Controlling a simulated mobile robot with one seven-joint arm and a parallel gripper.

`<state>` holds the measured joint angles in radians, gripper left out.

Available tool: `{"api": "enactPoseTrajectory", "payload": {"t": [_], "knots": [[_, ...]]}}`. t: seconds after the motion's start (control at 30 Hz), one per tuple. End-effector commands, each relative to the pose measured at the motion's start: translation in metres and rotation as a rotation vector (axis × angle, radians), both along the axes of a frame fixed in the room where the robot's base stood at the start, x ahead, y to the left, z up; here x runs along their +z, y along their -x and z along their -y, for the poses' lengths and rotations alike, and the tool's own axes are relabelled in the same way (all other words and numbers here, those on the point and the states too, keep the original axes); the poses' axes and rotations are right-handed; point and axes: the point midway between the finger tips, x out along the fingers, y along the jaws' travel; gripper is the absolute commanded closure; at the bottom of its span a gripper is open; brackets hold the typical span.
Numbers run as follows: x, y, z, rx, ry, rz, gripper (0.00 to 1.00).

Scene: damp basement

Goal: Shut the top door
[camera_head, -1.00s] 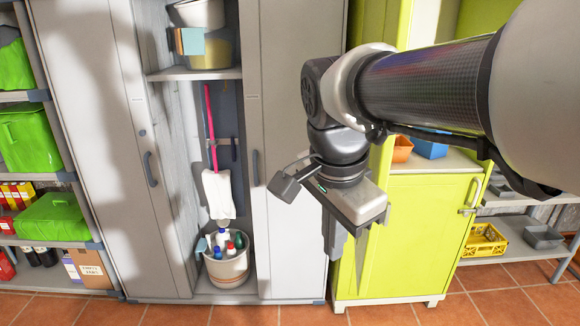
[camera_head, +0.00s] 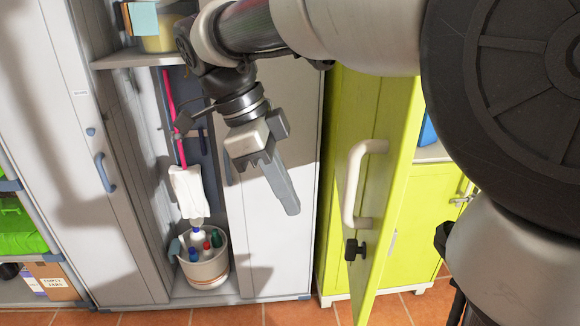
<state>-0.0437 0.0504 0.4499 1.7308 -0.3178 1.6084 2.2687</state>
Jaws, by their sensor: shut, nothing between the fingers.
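The top door (camera_head: 385,190) of the yellow-green cabinet stands open, swung out toward me and seen nearly edge-on. It carries a pale handle (camera_head: 356,185) and a dark knob below it. My gripper (camera_head: 288,206) is shut and empty, pointing down in front of the grey locker, to the left of the door and apart from it. My arm reaches in from the upper right and hides the door's upper part and much of the cabinet's inside. The lower cabinet door (camera_head: 430,235) looks closed.
A grey locker (camera_head: 285,250) stands left of the cabinet, its left door ajar, with a mop (camera_head: 187,190) and a bucket (camera_head: 207,265) inside. Shelves with green bags and a cardboard box (camera_head: 52,281) are at far left. The floor is tiled.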

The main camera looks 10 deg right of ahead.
Motion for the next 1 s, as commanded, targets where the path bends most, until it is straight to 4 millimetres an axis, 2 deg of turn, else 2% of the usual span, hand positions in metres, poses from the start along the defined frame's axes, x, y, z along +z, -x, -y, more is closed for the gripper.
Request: {"api": "enactPoseTrajectory", "payload": {"t": [0.13,0.27,0.67,0.8,1.0], "knots": [[-0.005,0.001,0.002,0.000,0.000,0.000,1.00],[-0.020,0.002,0.008,-0.002,0.001,-0.002,1.00],[-0.097,0.008,0.039,0.000,0.000,-0.003,1.00],[-0.092,0.012,0.061,-0.003,0.000,0.001,1.00],[-0.093,0.014,0.075,0.001,-0.001,0.000,1.00]]}}
